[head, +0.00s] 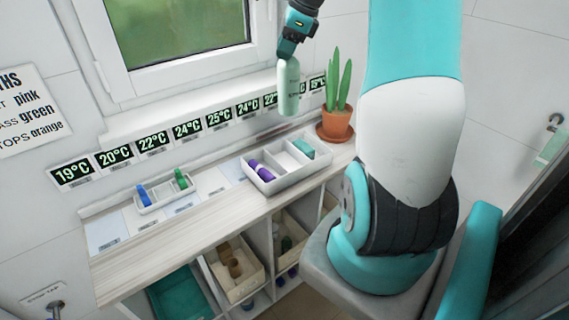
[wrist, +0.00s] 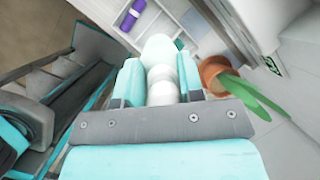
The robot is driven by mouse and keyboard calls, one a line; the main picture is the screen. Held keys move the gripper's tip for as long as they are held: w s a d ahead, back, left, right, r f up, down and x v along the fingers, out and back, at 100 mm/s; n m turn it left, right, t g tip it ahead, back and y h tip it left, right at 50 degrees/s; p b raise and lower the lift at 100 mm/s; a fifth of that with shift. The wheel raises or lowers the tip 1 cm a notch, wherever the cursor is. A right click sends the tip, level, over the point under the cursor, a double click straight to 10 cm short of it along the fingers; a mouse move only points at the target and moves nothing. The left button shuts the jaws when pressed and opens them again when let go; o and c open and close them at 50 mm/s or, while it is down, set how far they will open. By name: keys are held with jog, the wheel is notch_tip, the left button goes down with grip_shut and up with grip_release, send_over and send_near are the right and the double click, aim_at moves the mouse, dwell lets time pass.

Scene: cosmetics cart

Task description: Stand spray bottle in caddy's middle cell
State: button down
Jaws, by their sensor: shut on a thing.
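My gripper (head: 291,50) is shut on a pale green spray bottle (head: 288,92), held upright in the air above the back of the shelf top. In the wrist view the bottle (wrist: 160,75) sits between the two teal fingers. The white caddy (head: 270,190) stands on the shelf top, below and near the bottle in the head view. Its left cell holds a purple item (head: 262,171) and its right cell holds a teal item (head: 304,148). The middle cell (head: 285,163) looks empty. In the wrist view the caddy shows partly behind the bottle, with the purple item (wrist: 132,14) visible.
A potted cactus (head: 336,122) stands right of the caddy, close to the bottle. A small white tray (head: 165,196) with blue and green items is at the left. A window and a row of temperature labels (head: 187,130) line the wall behind. Bins sit below.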

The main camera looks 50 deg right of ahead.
jog(key=shift+n, duration=0.5)
notch_tip(320, 180, down, 20)
jog(key=p, duration=0.3)
jog(key=shift+a, duration=0.1)
